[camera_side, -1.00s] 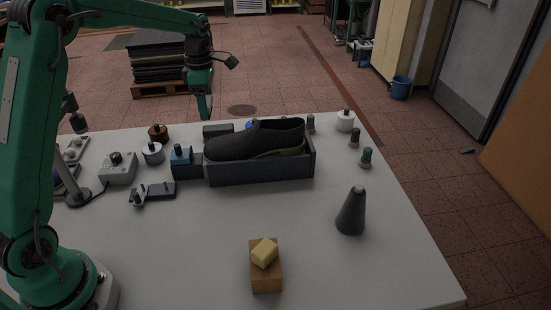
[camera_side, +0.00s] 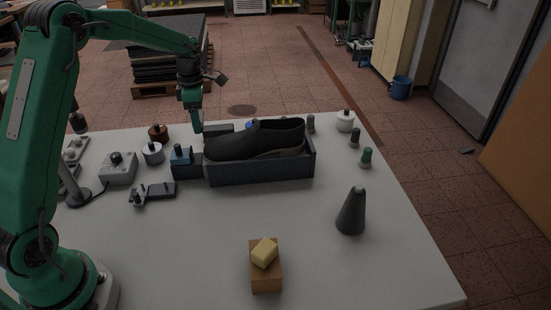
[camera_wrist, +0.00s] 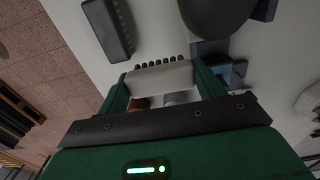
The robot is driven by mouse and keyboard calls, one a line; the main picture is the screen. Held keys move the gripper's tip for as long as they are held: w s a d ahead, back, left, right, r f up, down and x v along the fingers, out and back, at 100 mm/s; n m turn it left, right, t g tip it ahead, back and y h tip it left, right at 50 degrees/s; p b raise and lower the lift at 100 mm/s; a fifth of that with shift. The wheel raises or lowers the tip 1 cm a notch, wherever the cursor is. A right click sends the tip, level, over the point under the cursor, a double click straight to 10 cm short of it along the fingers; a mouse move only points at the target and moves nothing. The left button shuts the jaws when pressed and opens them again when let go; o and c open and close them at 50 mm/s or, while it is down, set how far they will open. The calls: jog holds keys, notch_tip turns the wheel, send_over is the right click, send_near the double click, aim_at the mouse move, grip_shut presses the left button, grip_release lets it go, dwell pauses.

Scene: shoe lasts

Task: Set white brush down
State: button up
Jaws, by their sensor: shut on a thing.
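The white brush (camera_wrist: 158,78) is between the two green fingers of my gripper in the wrist view. It has a pale body with a row of dark tufts along its upper edge. My gripper (camera_side: 197,129) is shut on it. In the side view my gripper points down near the far edge of the table (camera_side: 310,235), behind the tray and left of the dark grey block. The brush cannot be made out in the side view. Whether it touches the table is unclear.
A dark tray (camera_side: 262,171) holds a black shoe (camera_side: 250,141). A dark grey block (camera_side: 217,130) lies beside my gripper and also shows in the wrist view (camera_wrist: 108,30). Brown (camera_side: 158,133) and grey (camera_side: 153,153) round pots stand to the left. The front of the table has free room.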

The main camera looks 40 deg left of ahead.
send_over(187, 142)
jog(key=f, duration=0.6)
jog(key=shift+a, duration=0.2)
jog(key=shift+f, duration=1.95)
jog(key=shift+f, duration=0.15)
jog(key=o, duration=1)
jog(key=shift+c, duration=0.2)
notch_tip(187, 142, up, 12)
jog(key=shift+r, duration=0.2)
